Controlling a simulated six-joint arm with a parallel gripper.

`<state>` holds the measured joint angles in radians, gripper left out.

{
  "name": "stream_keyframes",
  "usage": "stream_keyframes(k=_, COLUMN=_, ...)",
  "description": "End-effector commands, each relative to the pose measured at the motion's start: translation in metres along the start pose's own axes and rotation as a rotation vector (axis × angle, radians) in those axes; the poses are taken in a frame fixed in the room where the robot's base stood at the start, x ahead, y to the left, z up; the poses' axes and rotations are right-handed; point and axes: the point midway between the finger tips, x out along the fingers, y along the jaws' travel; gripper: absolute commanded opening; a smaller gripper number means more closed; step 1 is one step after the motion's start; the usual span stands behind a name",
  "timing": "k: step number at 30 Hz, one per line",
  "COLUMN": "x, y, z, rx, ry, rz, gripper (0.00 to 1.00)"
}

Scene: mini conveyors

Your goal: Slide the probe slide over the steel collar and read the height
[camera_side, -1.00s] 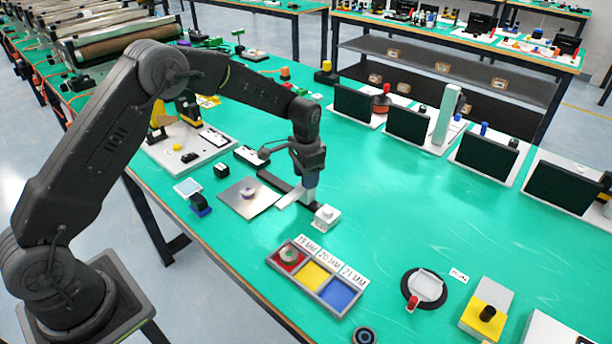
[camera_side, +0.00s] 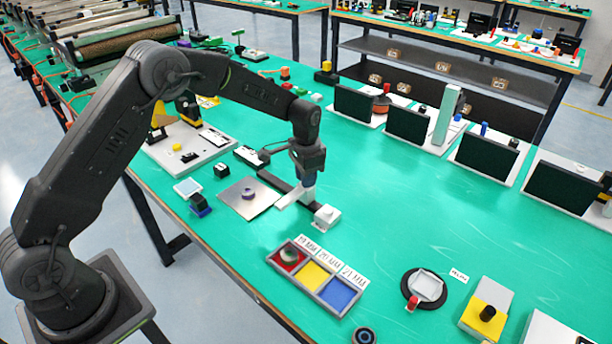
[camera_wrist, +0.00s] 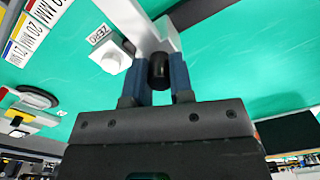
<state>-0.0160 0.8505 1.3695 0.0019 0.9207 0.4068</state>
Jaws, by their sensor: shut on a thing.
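The steel collar (camera_side: 249,193) stands on a grey metal plate (camera_side: 236,207), left of my gripper. The probe slide (camera_side: 290,198) is a pale arm on a dark rail (camera_side: 275,180), with its tip pointing toward the plate's edge, apart from the collar. My gripper (camera_side: 305,182) is low over the rail, right of the collar. In the wrist view, its blue fingers (camera_wrist: 162,75) are closed on a black knob (camera_wrist: 159,70) by the pale slide (camera_wrist: 140,22). The collar is out of sight in the wrist view.
A white block (camera_side: 326,217) with a button stands at the rail's near end; its ZERO label (camera_wrist: 99,34) shows in the wrist view. A tray (camera_side: 318,279) with red, yellow and blue compartments and height labels lies in front; a round part (camera_side: 289,254) sits in red.

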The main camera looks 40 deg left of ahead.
Motion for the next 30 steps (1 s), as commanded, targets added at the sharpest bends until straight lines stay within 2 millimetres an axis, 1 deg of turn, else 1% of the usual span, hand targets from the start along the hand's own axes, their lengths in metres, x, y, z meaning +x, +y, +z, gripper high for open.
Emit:
stream_keyframes(k=4, x=-0.001, y=-0.001, z=0.0, rx=-0.001, ry=0.001, rz=-0.001, gripper=0.0)
stream_keyframes(k=7, x=-0.001, y=-0.012, z=0.004, rx=-0.003, ry=0.001, rz=-0.001, gripper=0.0)
stream_keyframes(k=11, x=-0.001, y=-0.043, z=0.017, rx=-0.007, ry=0.001, rz=0.0, gripper=0.0)
stream_keyframes(k=12, x=-0.001, y=-0.054, z=0.022, rx=-0.008, ry=0.001, rz=0.0, gripper=0.0)
stream_keyframes(k=15, x=0.0, y=-0.081, z=0.033, rx=-0.008, ry=0.001, rz=0.0, gripper=0.0)
stream_keyframes(k=18, x=-0.001, y=-0.103, z=0.041, rx=-0.005, ry=0.003, rz=-0.001, gripper=0.0)
stream_keyframes(k=21, x=-0.001, y=-0.117, z=0.047, rx=-0.002, ry=0.003, rz=-0.001, gripper=0.0)
stream_keyframes(k=24, x=-0.001, y=-0.124, z=0.05, rx=-0.001, ry=0.003, rz=-0.001, gripper=0.0)
stream_keyframes(k=30, x=-0.001, y=-0.127, z=0.052, rx=0.0, ry=0.003, rz=-0.003, gripper=0.0)
